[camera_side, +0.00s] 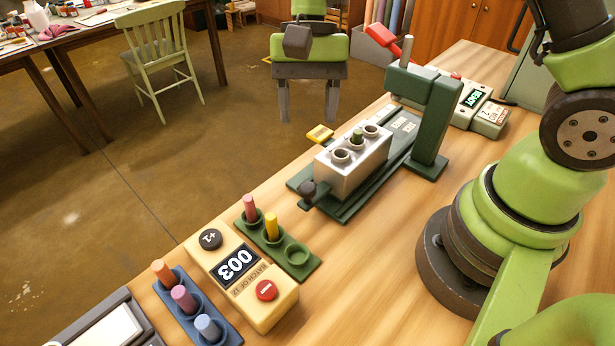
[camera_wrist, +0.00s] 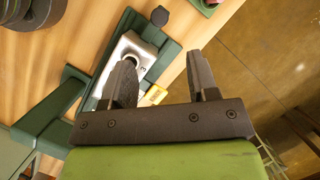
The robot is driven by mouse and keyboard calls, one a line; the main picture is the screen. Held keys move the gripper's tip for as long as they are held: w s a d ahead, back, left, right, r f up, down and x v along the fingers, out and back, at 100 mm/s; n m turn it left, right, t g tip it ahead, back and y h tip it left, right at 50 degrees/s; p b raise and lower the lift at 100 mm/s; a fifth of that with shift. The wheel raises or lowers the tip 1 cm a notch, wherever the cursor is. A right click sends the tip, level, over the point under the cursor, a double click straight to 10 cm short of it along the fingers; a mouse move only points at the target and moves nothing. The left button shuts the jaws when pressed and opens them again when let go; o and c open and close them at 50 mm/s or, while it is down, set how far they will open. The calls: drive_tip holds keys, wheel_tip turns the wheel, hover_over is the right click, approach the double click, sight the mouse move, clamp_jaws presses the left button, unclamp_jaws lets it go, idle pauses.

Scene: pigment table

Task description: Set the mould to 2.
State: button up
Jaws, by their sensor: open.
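The mould (camera_side: 350,168) is a pale metal block with three round holes in a row, seated on a green slide rail (camera_side: 345,208). A green stick (camera_side: 357,135) stands in its middle hole; the outer holes look empty. A dark knob (camera_side: 308,188) is at its near-left end. The mould (camera_wrist: 126,45) also shows in the wrist view, partly hidden by a finger, with a small mark resembling a 3. My gripper (camera_side: 312,118) is open and empty beyond the mould, apart from it; its fingers (camera_wrist: 162,58) also show in the wrist view. Small rail labels are unreadable.
A green press (camera_side: 430,120) with a red lever (camera_side: 382,36) stands at the rail's far end, beside a box with a lit screen (camera_side: 474,98). A yellow tag (camera_side: 320,133) adjoins the mould. A counter (camera_side: 238,268) reading 003 and racks of coloured sticks (camera_side: 275,235) stand nearer.

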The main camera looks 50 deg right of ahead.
sight(307, 186)
drive_tip(key=shift+g, duration=0.3)
drive_tip(key=x, duration=1.1)
drive_tip(key=shift+w+f, duration=0.25)
drive_tip(key=shift+c, duration=0.5)
